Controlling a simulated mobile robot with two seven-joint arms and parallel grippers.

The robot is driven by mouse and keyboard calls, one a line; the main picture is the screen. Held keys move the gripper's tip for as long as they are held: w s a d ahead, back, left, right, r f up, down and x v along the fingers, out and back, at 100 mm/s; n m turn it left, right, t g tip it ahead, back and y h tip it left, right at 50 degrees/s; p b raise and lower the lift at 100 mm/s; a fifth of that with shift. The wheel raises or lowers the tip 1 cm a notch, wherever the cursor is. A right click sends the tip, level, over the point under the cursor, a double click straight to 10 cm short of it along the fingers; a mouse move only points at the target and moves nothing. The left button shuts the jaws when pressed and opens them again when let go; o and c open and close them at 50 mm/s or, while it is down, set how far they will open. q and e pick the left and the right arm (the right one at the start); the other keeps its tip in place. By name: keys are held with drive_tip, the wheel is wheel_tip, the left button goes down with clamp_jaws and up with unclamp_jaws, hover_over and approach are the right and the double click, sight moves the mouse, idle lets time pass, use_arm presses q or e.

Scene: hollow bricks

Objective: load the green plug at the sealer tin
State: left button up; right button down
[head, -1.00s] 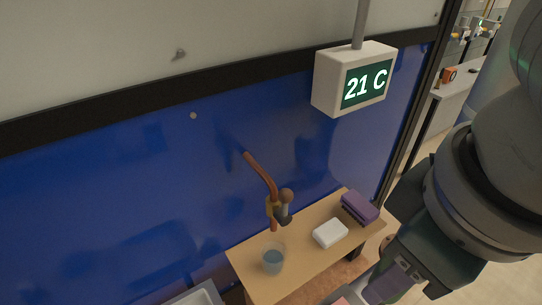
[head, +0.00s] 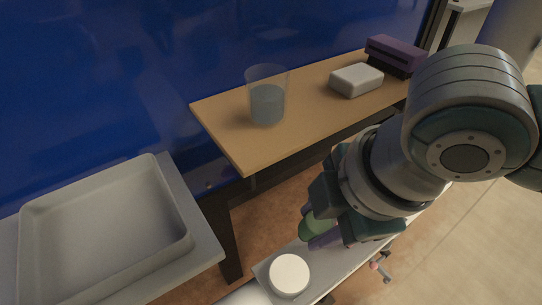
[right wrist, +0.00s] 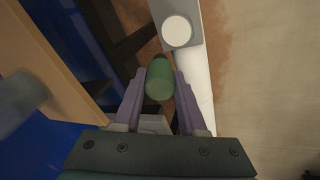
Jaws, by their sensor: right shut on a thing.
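My right gripper (head: 322,232) is shut on the green plug (head: 314,222), mostly hidden by the hand in the head view. The right wrist view shows the plug (right wrist: 160,82) between the two purple fingers (right wrist: 158,98). A round thing with a white top, which looks like the sealer tin (head: 290,272), stands on a narrow grey-white surface below and left of the gripper. It also shows in the right wrist view (right wrist: 177,31), just beyond the plug and apart from it. My left gripper is out of view.
A wooden table (head: 225,118) bears a glass with bluish liquid (head: 267,100), a white block (head: 356,80) and a purple-and-black brush-like thing (head: 396,54). An empty grey tray (head: 105,230) is at the left. The narrow surface (head: 325,270) has bare room beside the tin.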

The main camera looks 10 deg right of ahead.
drive_tip(key=f+n+b, duration=0.1)
drive_tip(key=f+b, duration=0.3)
drive_tip(key=f, duration=0.1)
drive_tip(key=w+f+n+b, duration=0.1)
drive_tip(key=f+b, duration=0.3)
drive_tip(key=f, duration=0.1)
drive_tip(key=f+y+b, duration=0.1)
drive_tip(key=f+b, duration=0.3)
drive_tip(key=f, duration=0.1)
drive_tip(key=shift+w+a+f+n+b, duration=0.15)
drive_tip(key=shift+a+n+b, duration=0.15)
drive_tip(key=shift+n, duration=0.1)
drive_tip(key=shift+f+b, duration=0.35)
drive_tip(key=shift+b, duration=0.2)
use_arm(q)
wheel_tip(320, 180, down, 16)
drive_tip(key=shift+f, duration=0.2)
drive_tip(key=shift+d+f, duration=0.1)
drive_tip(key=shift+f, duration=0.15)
use_arm(e)
drive_tip(key=shift+f, duration=0.5)
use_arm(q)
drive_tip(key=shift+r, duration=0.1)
use_arm(e)
drive_tip(key=shift+d, duration=0.1)
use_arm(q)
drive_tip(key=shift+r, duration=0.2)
use_arm(e)
drive_tip(key=shift+d+f, duration=0.1)
drive_tip(key=shift+f, duration=0.1)
